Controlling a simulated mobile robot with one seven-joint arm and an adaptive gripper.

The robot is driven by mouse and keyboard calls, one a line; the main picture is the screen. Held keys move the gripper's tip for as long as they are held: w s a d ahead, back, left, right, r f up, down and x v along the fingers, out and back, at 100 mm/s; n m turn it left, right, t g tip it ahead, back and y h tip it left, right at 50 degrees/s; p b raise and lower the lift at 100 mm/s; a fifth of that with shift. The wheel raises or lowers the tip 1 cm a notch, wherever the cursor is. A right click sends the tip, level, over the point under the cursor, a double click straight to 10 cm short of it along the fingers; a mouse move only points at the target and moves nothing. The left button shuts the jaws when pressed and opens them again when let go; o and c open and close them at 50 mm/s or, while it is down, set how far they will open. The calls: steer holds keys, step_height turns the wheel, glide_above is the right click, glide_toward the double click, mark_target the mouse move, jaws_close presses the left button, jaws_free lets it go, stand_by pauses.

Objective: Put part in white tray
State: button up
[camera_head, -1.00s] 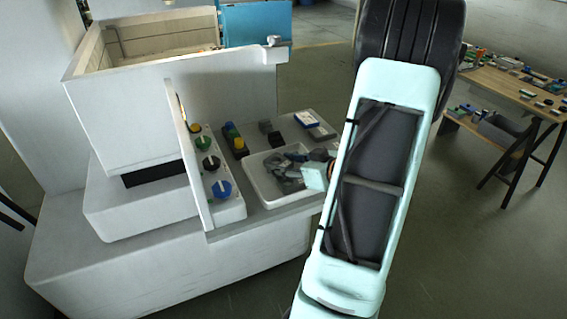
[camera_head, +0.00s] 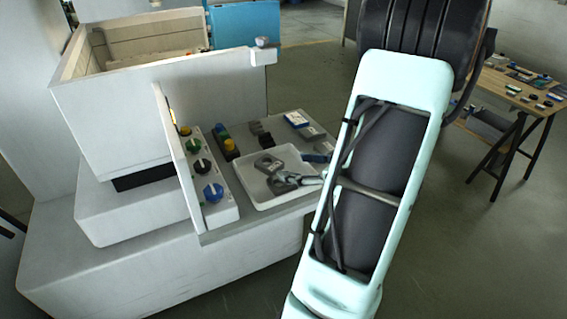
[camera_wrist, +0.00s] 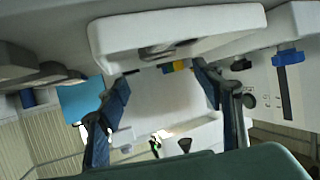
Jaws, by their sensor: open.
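The white tray (camera_head: 244,188) sits on the ledge of the machine. A grey part (camera_head: 268,163), a block with what looks like a hole, lies in the tray towards its far left. My gripper (camera_head: 302,171) is open at the right side of the tray, with one finger reaching over the tray floor and the other near its right rim. The wrist view shows the two fingers of my gripper (camera_wrist: 163,88) spread wide with nothing between them. There the white tray (camera_wrist: 215,30) spans the top, and a grey piece shows at its rim. My forearm hides the area to the right.
A control panel with coloured knobs (camera_head: 203,165) and an upright plate stands left of the tray. A button box (camera_head: 228,146), dark blocks (camera_head: 262,138) and blue-topped boxes (camera_head: 297,119) stand behind it. A cluttered wooden table (camera_head: 512,95) is at right, with open floor between.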

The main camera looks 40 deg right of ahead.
steer(key=shift+v, duration=1.45)
